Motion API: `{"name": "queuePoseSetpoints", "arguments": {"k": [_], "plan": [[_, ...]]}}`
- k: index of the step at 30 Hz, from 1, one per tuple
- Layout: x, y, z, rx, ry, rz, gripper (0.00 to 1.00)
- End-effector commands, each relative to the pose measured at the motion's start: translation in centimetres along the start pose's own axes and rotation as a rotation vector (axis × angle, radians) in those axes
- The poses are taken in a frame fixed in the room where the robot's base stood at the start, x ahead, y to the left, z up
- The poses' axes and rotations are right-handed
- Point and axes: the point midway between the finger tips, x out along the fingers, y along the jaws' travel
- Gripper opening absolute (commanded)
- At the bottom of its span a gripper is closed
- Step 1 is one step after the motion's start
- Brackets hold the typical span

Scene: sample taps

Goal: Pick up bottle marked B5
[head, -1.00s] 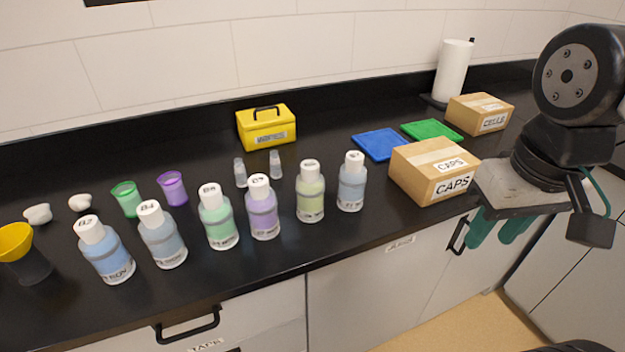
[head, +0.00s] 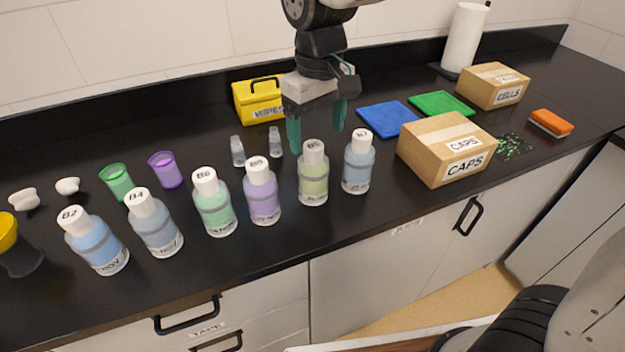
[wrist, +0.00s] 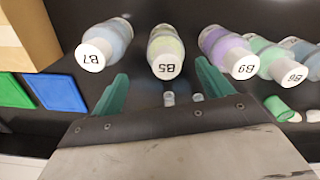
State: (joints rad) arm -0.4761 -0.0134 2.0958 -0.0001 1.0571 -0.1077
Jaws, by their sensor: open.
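The bottle marked B5 (head: 313,182) is yellow-green with a white cap. It stands upright on the black counter between the purple bottle B9 (head: 262,195) and the blue bottle B7 (head: 358,168). My gripper (head: 317,138) is open and empty, its green fingers pointing down around cap height, just behind B5 in the head view. In the wrist view B5 (wrist: 166,55) shows beyond the gap between the fingertips (wrist: 162,72); its cap label reads upside down. I see no finger touching it.
Bottles B6 (head: 214,204), B4 (head: 155,225) and B2 (head: 95,242) continue the row leftward. Two small vials (head: 238,152) stand behind. A yellow case (head: 258,103) is at the back, and a CAPS box (head: 447,150) is right of B7.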

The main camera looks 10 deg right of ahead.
Motion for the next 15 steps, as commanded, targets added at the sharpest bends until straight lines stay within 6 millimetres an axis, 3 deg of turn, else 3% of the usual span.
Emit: {"name": "queuePoseSetpoints", "arguments": {"k": [15], "plan": [[6.2, -1.0, 0.0, -0.011, -0.006, -0.001, 0.79]]}}
